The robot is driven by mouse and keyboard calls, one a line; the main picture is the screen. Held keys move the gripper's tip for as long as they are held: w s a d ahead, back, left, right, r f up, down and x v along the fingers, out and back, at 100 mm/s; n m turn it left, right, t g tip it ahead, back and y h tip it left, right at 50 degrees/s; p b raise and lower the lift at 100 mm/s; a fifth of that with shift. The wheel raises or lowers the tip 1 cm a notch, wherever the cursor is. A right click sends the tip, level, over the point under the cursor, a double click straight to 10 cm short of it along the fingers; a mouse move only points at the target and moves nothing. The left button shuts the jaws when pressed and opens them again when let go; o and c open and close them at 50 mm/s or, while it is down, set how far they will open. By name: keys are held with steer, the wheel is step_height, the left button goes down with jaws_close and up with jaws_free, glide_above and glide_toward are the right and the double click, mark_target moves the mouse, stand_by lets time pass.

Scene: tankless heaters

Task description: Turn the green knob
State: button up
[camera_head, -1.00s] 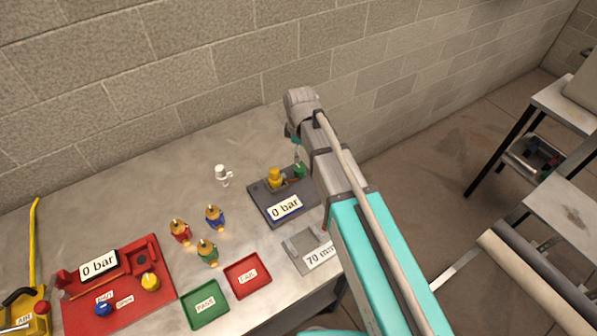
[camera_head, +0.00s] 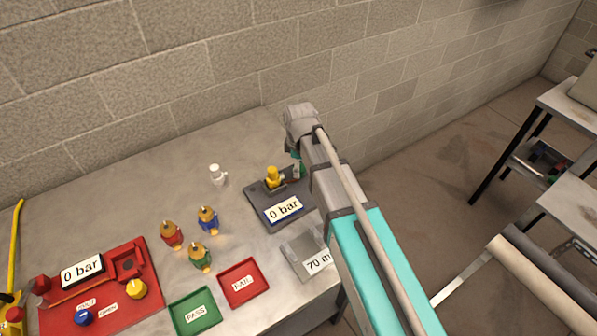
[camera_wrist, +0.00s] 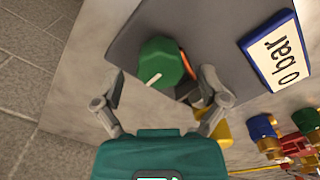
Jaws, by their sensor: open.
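The green knob (camera_wrist: 160,62) has a white pointer line and sits on a dark grey base (camera_wrist: 205,22) in the wrist view. My gripper (camera_wrist: 158,86) is open, with one finger to the left of the knob and one to its right; I cannot tell whether either touches it. In the head view the dark grey base (camera_head: 262,212) bears a yellow part (camera_head: 272,177) and a "0 bar" display (camera_head: 283,209). There my arm's end is at the base's far right corner, and the knob is mostly hidden behind it.
A red station (camera_head: 125,312) with another "0 bar" display stands at the left.

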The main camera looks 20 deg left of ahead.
steer(key=shift+f+b, duration=0.3)
steer(key=shift+f, duration=0.2)
steer(key=c, duration=1.1)
steer(key=shift+c, duration=0.2)
